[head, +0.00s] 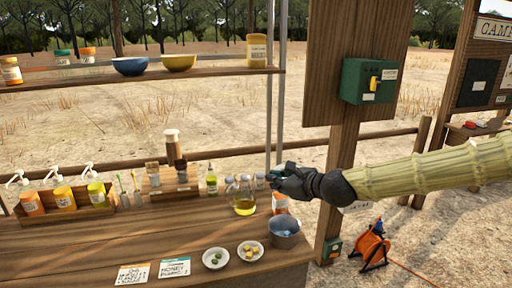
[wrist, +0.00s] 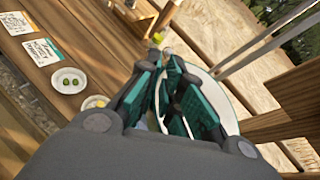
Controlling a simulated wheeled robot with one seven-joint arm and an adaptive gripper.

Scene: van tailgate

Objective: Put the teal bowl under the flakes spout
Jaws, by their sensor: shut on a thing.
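My gripper (head: 273,175) reaches in from the right, above the counter's right end, near the glass bottles. In the wrist view its teal-faced fingers (wrist: 166,95) are close together.
A blue bowl (head: 130,66) and a yellow bowl (head: 179,62) are on the shelf. The wooden post (head: 341,190) stands close to my arm.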

